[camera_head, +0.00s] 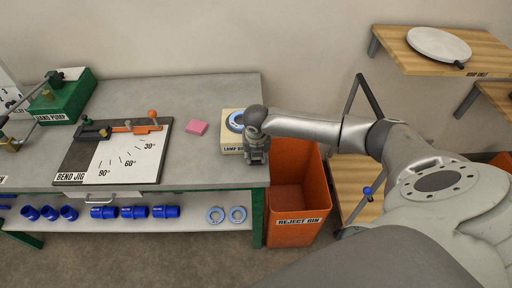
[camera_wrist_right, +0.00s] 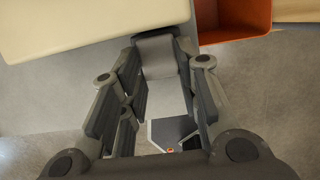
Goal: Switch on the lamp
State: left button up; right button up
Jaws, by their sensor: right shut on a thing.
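The cream lamp box (camera_head: 231,143) stands at the right end of the grey bench, with its label partly covered by my right gripper. A blue and white round part (camera_head: 235,121) shows on its top, partly hidden by my wrist; I cannot tell whether it is lit. My right gripper (camera_head: 257,158) points down at the box's right front side. In the right wrist view, a grey block (camera_wrist_right: 157,57) sits between its fingertips, close to the cream box surface (camera_wrist_right: 80,25). The gripper is shut on this block; I cannot tell what it is. My left gripper is out of view.
The green hand pump (camera_head: 62,100) is at far left. The orange reject bin (camera_head: 298,232) stands right of the bench. Blue fittings (camera_head: 132,212) line the lower shelf.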

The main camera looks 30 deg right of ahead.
jog(key=shift+w+d+r+g, duration=0.15)
jog(key=shift+g, duration=0.25)
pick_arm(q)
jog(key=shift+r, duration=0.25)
pick_arm(e)
jog(key=shift+w+g+y, duration=0.1)
jog(key=shift+g+y, duration=0.4)
jog(key=o, duration=1)
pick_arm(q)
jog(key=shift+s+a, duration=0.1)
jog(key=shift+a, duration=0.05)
pick_arm(e)
jog(key=r, duration=1.2)
jog(key=shift+s, duration=0.3)
